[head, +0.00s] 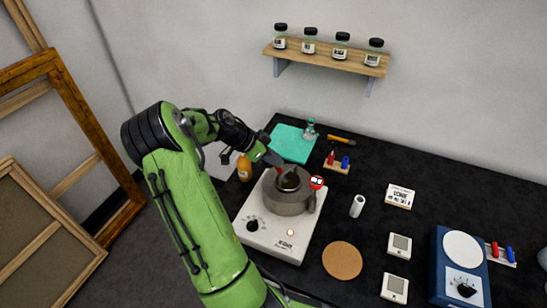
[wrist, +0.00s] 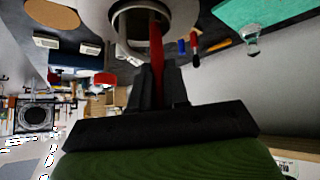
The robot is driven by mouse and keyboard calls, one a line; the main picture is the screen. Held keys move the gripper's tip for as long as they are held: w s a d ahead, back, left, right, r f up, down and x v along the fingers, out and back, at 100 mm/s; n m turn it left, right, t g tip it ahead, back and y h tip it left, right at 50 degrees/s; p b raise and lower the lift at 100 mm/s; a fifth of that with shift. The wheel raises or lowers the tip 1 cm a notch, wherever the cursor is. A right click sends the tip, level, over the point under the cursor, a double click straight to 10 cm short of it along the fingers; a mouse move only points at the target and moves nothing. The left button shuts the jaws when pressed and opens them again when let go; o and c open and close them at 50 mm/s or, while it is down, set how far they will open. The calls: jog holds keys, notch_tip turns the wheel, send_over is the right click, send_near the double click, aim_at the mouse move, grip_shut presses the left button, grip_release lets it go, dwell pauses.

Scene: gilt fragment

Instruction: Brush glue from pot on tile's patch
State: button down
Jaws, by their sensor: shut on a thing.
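The grey pot (head: 284,205) stands on a white hot plate (head: 262,240), with a smaller dark vessel (head: 290,181) in its mouth. My gripper (head: 272,158) is above the pot's back left rim. In the wrist view my gripper (wrist: 158,78) is shut on a thin red handle (wrist: 157,45), likely the brush's, which runs into the mouth of the pot (wrist: 125,22). The brush's tip is hidden, and I cannot make out the glue. I cannot pick out the tile or its patch; my arm hides part of the table on the left.
A red clip-on dial (head: 316,182) sits at the pot's right rim. An amber bottle (head: 244,168) stands left of it. Behind are a teal mat (head: 291,142) and a glass bottle (head: 310,130). A cork disc (head: 342,260) lies front right. Shelf jars (head: 341,40) are high above.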

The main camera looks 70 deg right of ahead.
jog(key=shift+f+b, duration=0.55)
jog(key=shift+b, duration=0.2)
dwell(1.6)
